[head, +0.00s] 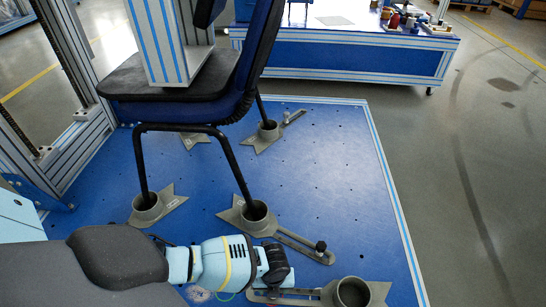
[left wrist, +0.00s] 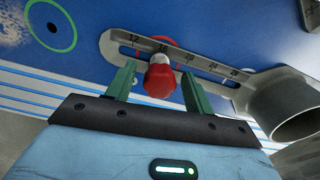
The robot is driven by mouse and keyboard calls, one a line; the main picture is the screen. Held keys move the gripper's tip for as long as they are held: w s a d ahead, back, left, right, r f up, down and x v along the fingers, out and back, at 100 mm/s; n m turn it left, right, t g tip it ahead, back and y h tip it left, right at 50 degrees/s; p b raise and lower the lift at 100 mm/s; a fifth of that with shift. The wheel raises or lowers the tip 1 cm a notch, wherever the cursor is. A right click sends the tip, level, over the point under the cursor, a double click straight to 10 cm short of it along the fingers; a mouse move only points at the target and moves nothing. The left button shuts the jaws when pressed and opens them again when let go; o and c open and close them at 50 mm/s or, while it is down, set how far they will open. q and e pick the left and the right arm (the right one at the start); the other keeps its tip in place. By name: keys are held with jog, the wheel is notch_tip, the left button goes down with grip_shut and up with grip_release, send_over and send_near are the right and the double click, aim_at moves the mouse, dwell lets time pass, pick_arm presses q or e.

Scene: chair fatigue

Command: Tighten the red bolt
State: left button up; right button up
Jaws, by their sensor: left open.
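The red bolt (left wrist: 159,80) has a round red knob and stands in the slot of a grey slotted bar with a printed scale (left wrist: 215,68). My left gripper (left wrist: 157,73) is open, with one green finger on each side of the red knob. I cannot tell whether the fingers touch it. In the head view my left gripper (head: 275,268) is over the left part of the front slotted bar and hides the bolt. My right gripper is not in view.
A dark chair (head: 180,95) stands on the blue platform (head: 320,190) with its legs in grey cup holders (head: 256,212). An empty cup (head: 353,292) is right of my gripper. A black knob (head: 321,246) stands on another slotted bar. A blue workbench (head: 340,58) is behind.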

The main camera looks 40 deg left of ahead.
pick_arm(q)
jog(key=shift+n, duration=0.3)
jog(key=n+p, duration=0.1)
jog(key=n, duration=0.2)
jog(key=shift+n, duration=0.3)
jog(key=shift+n, duration=0.7)
jog(key=shift+n+p, duration=0.4)
jog(key=shift+n, duration=1)
